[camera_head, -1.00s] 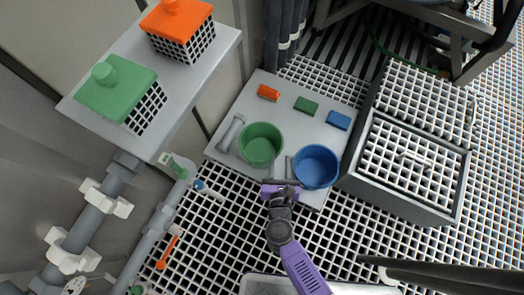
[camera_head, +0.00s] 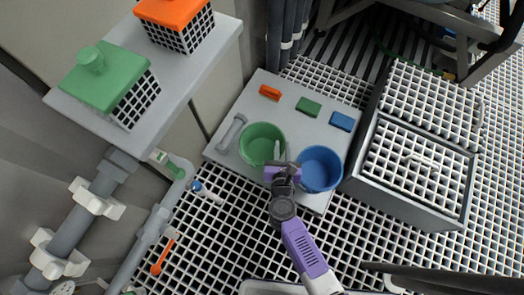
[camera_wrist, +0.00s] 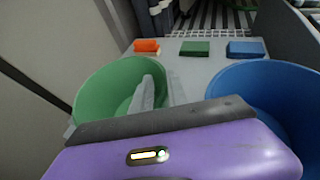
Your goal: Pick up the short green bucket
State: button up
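The short green bucket (camera_head: 258,137) stands upright on a grey platform (camera_head: 228,160), left of a blue bucket (camera_head: 320,168). In the wrist view the green bucket (camera_wrist: 105,88) is at the left and the blue bucket (camera_wrist: 265,88) at the right. My gripper (camera_head: 279,157) is at the green bucket's near right rim. Its two pale fingers (camera_wrist: 160,88) show a narrow gap between them; one reaches over the bucket's inside, the other lies just outside its wall. It looks open. The purple gripper body hides the lower part of both buckets in the wrist view.
Orange (camera_head: 270,92), green (camera_head: 308,107) and blue (camera_head: 341,121) blocks lie along the platform's back. A grey dumbbell-shaped piece (camera_head: 231,133) lies left of the green bucket. A grated dark box (camera_head: 412,165) stands close on the right. Pipes (camera_head: 80,222) run at the left.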

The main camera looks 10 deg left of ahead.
grip_shut()
jog(key=shift+s+f, duration=0.25)
jog(key=shift+f, duration=0.1)
dwell(0.8)
jog(key=shift+r, duration=0.2)
